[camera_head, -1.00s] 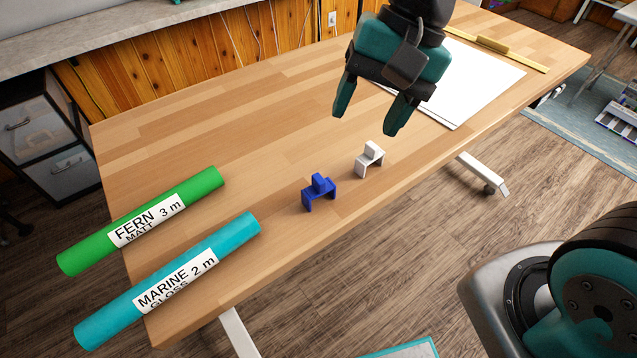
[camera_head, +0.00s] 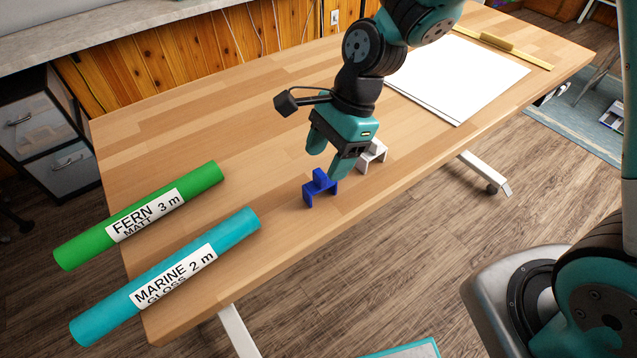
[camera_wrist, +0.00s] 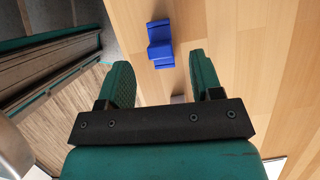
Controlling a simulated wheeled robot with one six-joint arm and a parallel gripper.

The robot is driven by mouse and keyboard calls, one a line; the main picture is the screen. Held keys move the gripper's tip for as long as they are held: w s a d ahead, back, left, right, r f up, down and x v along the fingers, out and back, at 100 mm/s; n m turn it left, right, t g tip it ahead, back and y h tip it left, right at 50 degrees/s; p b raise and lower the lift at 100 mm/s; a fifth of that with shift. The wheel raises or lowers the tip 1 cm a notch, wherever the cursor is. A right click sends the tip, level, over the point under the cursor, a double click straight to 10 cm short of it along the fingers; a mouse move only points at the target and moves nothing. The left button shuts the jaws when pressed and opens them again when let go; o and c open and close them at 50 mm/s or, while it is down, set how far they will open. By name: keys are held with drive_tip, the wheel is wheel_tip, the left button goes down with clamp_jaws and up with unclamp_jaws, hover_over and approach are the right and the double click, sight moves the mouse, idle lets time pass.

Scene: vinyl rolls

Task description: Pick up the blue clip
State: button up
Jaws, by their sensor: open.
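The blue clip (camera_head: 320,188) stands on the wooden table, between the rolls and the white clip, and it also shows in the wrist view (camera_wrist: 160,44) ahead of the fingers. My gripper (camera_head: 326,160) points down just behind the blue clip in the head view. In the wrist view my gripper (camera_wrist: 161,72) has its two teal fingers apart with nothing between them. The blue clip lies beyond the fingertips, nearer the right finger. The white clip (camera_head: 373,155) is partly hidden behind my gripper in the head view.
A green roll (camera_head: 190,184) and a turquoise roll (camera_head: 230,229) lie at the table's left end. A white sheet (camera_head: 470,75) and a yellow ruler (camera_head: 525,58) lie at the far right. The table's front edge is close to the clips. The table's middle left is clear.

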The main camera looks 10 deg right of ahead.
sight(322, 173)
drive_tip(key=x, duration=0.6)
drive_tip(key=shift+f, duration=0.3)
drive_tip(key=shift+c, duration=0.4)
drive_tip(key=c, duration=0.9)
